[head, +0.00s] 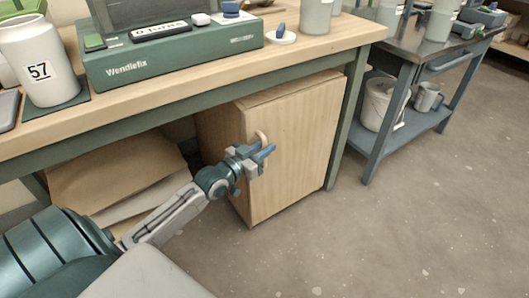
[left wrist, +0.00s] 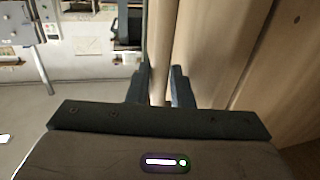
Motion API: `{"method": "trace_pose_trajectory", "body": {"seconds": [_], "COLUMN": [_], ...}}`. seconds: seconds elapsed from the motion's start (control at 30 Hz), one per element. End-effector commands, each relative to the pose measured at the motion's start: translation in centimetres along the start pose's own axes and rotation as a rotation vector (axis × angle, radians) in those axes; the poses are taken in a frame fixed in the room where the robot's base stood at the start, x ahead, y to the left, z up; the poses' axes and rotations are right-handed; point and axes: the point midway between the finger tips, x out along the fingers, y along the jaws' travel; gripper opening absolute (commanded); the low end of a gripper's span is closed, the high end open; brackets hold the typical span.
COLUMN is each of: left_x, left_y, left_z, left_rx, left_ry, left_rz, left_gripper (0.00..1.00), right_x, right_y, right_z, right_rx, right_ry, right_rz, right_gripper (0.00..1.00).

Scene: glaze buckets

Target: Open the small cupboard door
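The small wooden cupboard (head: 225,132) stands under the workbench. Its pale door (head: 297,150) looks closed in the head view. The curved wooden handle (head: 262,136) is near the door's upper left edge. My left gripper (head: 258,153) is at the handle, whose tip shows just above the fingers. In the left wrist view, the two dark fingers of my left gripper (left wrist: 160,88) stand apart, with pale wood between them. I cannot tell whether they press on the handle. My right gripper is not in view.
The workbench (head: 290,48) spans above the cupboard, with a green machine (head: 170,58) and a white container marked 57 (head: 42,62) on it. Brown boards (head: 115,172) are under the bench at left. A blue-grey cart (head: 405,80) stands at right. Floor (head: 390,235) before the door is clear.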

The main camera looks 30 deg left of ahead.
Motion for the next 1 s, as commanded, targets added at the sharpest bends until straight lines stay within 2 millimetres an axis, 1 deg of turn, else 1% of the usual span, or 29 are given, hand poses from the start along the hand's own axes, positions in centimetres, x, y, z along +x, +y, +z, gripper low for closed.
{"method": "trace_pose_trajectory", "body": {"seconds": [0.27, 0.3, 0.4, 0.7, 1.0], "left_x": [0.2, 0.2, 0.2, 0.1, 0.2], "left_y": [0.0, 0.0, 0.0, 0.0, 0.4], "left_z": [0.0, 0.0, 0.0, -0.1, -0.3], "left_rx": [-0.001, -0.001, -0.001, -0.001, -0.005], "left_ry": [0.000, 0.000, 0.000, 0.000, 0.004], "left_rz": [0.000, 0.000, 0.000, -0.001, -0.022], "left_gripper": [0.20, 0.18, 0.00, 0.00, 0.00], "right_x": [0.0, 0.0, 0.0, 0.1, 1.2], "right_y": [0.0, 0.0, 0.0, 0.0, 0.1], "right_z": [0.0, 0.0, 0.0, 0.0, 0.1], "right_rx": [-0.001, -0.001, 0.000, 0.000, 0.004], "right_ry": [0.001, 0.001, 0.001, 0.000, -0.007], "right_rz": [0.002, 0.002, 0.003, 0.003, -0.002], "right_gripper": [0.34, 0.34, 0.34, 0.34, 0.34]}}
